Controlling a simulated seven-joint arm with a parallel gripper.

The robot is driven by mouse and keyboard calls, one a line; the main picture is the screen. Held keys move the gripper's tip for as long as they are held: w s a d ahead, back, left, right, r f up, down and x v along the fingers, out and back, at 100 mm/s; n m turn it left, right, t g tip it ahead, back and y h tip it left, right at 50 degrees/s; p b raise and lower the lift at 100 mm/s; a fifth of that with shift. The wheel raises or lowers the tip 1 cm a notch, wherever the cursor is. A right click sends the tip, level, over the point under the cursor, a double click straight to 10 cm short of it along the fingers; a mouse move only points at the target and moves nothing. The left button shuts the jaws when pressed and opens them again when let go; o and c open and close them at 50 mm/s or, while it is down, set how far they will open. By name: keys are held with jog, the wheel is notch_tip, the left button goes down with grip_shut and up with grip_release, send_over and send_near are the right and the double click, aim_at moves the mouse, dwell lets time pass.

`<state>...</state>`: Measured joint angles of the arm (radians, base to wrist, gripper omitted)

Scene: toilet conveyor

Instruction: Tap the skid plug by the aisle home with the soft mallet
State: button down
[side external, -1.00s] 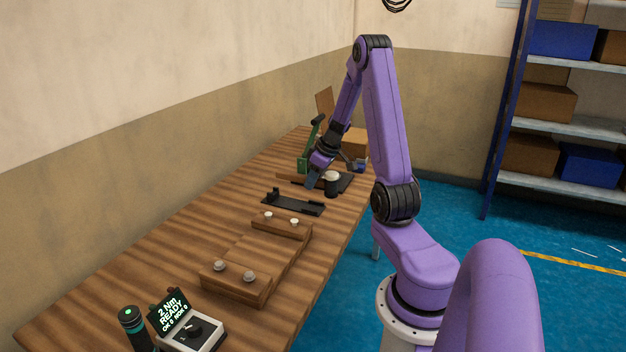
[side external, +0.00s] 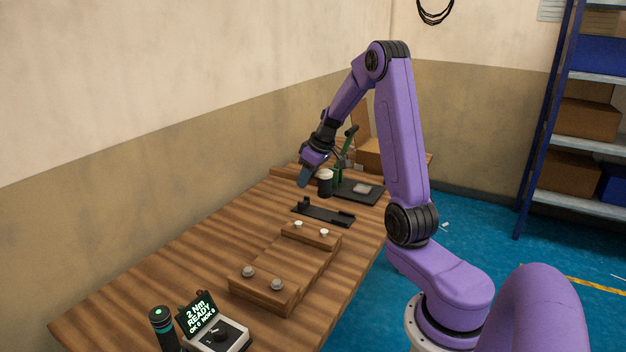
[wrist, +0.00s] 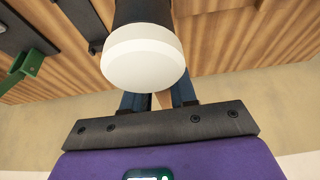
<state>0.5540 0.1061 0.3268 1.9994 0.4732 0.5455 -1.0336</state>
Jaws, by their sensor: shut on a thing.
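My gripper (side external: 304,178) is shut on the soft mallet (side external: 325,184), above the far part of the bench. The mallet has a black head with a cream-white cap, turned upward. In the wrist view the white cap (wrist: 143,62) hides much of the blue fingers (wrist: 160,101); a bit of tan handle shows between them. A wooden skid (side external: 265,288) lies on the bench with small pale plugs on its two blocks. On the aisle side are the near-block plug (side external: 278,284) and the far-block plug (side external: 323,232). I cannot tell how deep each sits.
A black cradle (side external: 325,214) lies between skid and mallet. Behind it are a dark mat (side external: 362,190), a green lever tool (side external: 349,140) and a cardboard box (side external: 372,152). A torque display unit (side external: 213,328) and dark cylinder (side external: 163,327) stand at the near end.

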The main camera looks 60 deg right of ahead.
jog(key=shift+f, duration=0.1)
jog(key=shift+f, duration=2.75)
jog(key=shift+f, duration=0.15)
jog(key=shift+f, duration=0.45)
notch_tip(320, 180, up, 7)
jog(key=shift+f, duration=0.1)
dwell(0.5)
jog(key=shift+f, duration=1.3)
jog(key=shift+f, duration=0.15)
